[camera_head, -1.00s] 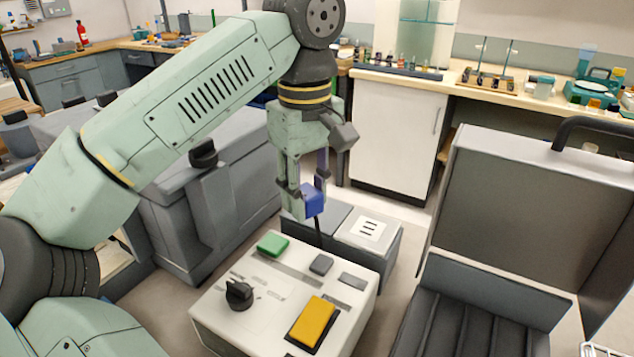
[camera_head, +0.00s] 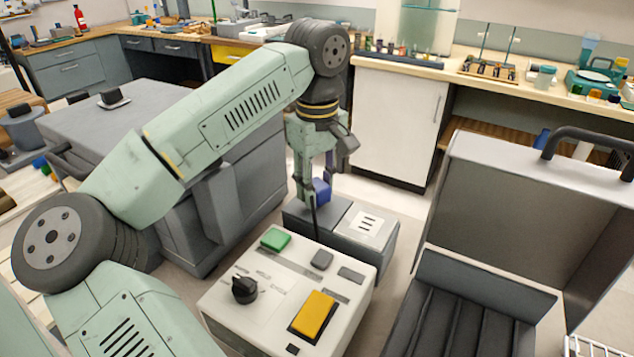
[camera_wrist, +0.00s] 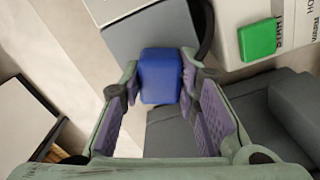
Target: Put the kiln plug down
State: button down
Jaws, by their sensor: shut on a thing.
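The kiln plug (camera_head: 321,189) is a small blue block. My gripper (camera_head: 309,197) is shut on it, pointing down, above the grey box (camera_head: 297,209) behind the control box. One finger hides part of the plug in the head view. In the wrist view the plug (camera_wrist: 161,76) sits between the purple-padded fingertips (camera_wrist: 160,84), with a grey flat surface beyond it. A dark cord (camera_wrist: 207,28) shows beside it. I cannot tell whether the plug touches the surface.
The white control box (camera_head: 262,290) has a green button (camera_head: 275,238), a black knob (camera_head: 244,290) and a yellow switch (camera_head: 313,314). A white slotted panel (camera_head: 367,223) is right of the plug. An open grey case (camera_head: 520,220) stands at right.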

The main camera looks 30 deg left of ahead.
aim_at(317, 183)
jog(key=shift+f+b, duration=0.4)
jog(key=shift+f, duration=0.2)
jog(key=c, duration=1.2)
grip_release()
notch_tip(317, 183, up, 13)
jog(key=p, duration=0.3)
jog(key=shift+r+p, duration=0.15)
jog(key=shift+p, duration=0.25)
